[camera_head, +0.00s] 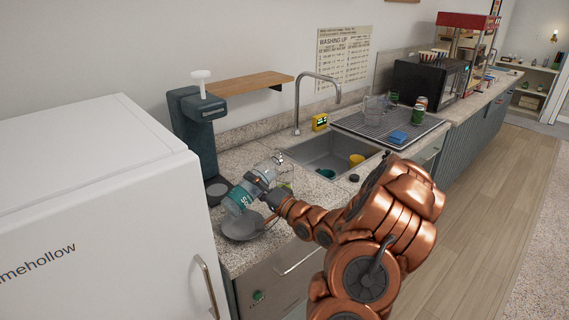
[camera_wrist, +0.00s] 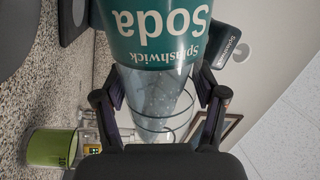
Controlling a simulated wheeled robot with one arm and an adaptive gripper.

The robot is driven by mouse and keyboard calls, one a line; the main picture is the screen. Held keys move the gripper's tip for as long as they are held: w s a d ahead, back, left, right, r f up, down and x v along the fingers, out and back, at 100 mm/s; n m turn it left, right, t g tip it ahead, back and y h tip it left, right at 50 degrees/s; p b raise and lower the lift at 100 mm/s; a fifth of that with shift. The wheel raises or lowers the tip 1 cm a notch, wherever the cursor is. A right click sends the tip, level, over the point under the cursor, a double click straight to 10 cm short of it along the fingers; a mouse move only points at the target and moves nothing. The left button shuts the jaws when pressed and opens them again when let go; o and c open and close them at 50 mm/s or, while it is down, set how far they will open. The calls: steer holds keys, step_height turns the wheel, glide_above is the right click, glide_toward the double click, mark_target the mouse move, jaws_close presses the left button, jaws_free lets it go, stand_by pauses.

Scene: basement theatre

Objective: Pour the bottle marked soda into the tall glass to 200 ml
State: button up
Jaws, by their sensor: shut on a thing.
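The soda bottle (camera_head: 238,200) is clear with a teal label. My gripper (camera_head: 264,186) is shut on it near its narrowing upper part, above a dark round plate (camera_head: 243,225) on the counter. The bottle leans well away from upright. In the wrist view the bottle's label (camera_wrist: 160,30) reads "Soda" upside down, and my gripper's fingers (camera_wrist: 158,100) stand on both sides of the clear taper. Clear curved rims show beyond the taper; I cannot tell whether they belong to a glass. I cannot surely identify the tall glass; its liquid level is not visible.
A dark teal machine (camera_head: 192,140) stands behind the bottle, and a white fridge (camera_head: 100,200) is at left. A green cup (camera_wrist: 52,148) is nearby. The sink (camera_head: 330,152) lies to the right, then a drying rack (camera_head: 350,128) with a clear vessel (camera_head: 374,109) and cans.

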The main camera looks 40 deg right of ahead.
steer(key=shift+d+r+m+p, duration=0.1)
steer(key=shift+r+m+p, duration=0.65)
steer(key=shift+p, duration=0.4)
steer(key=shift+d+r+m+h+p, duration=0.2)
steer(key=shift+r+m+h+p, duration=0.2)
steer(key=shift+r+m+p, duration=1.3)
stand_by(1.2)
